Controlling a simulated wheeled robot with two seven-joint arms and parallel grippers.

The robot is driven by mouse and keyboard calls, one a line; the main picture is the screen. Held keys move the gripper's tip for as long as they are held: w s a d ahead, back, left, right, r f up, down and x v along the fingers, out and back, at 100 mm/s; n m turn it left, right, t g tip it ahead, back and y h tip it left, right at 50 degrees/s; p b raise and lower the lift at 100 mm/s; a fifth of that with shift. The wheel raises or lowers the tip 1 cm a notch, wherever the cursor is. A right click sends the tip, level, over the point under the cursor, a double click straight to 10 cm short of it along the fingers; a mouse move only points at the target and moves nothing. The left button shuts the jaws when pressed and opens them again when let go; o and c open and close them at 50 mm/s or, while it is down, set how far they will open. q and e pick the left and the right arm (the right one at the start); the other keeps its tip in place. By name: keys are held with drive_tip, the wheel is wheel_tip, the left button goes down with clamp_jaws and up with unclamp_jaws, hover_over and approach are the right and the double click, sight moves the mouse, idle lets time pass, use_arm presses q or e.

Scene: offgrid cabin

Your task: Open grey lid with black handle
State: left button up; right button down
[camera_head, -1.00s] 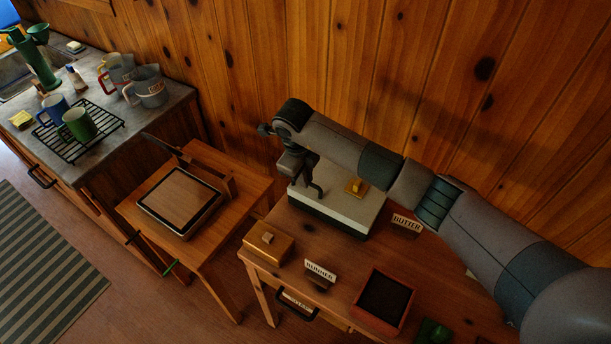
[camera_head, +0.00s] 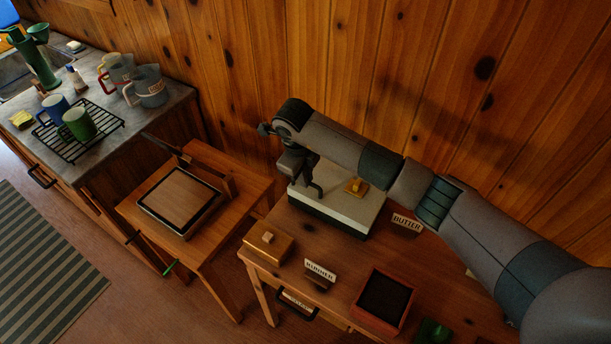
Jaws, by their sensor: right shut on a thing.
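A pale grey lid (camera_head: 345,208) forms the flat top of a low box with a dark base, standing on the wooden table against the wall. A small yellow block on a square plate (camera_head: 356,187) is on its top. My right gripper (camera_head: 314,188) reaches down over the left part of the lid. Its dark fingers are shut on what looks like the lid's black handle, which they mostly hide. The lid looks flat on the box, with no clear gap. My left gripper is not in view.
A BUTTER sign (camera_head: 406,223), another small sign (camera_head: 320,269), a wooden box with a knob (camera_head: 269,245) and a red-rimmed dark tray (camera_head: 410,302) are on the same table. A lower table holds a black-framed board (camera_head: 180,201). The plank wall is close behind.

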idle(0.7)
drive_tip(key=shift+w+d+r+g+y+b, duration=0.3)
drive_tip(key=shift+w+d+r+g+b, duration=0.3)
drive_tip(key=shift+b, duration=0.45)
drive_tip(key=w+d+r+g+y+b, duration=0.1)
drive_tip(key=w+d+r+b, duration=0.3)
drive_tip(key=b, duration=0.5)
drive_tip(key=shift+w+r+g+y, duration=0.4)
drive_tip(key=shift+w+r+g, duration=0.25)
drive_tip(key=shift+w, duration=0.2)
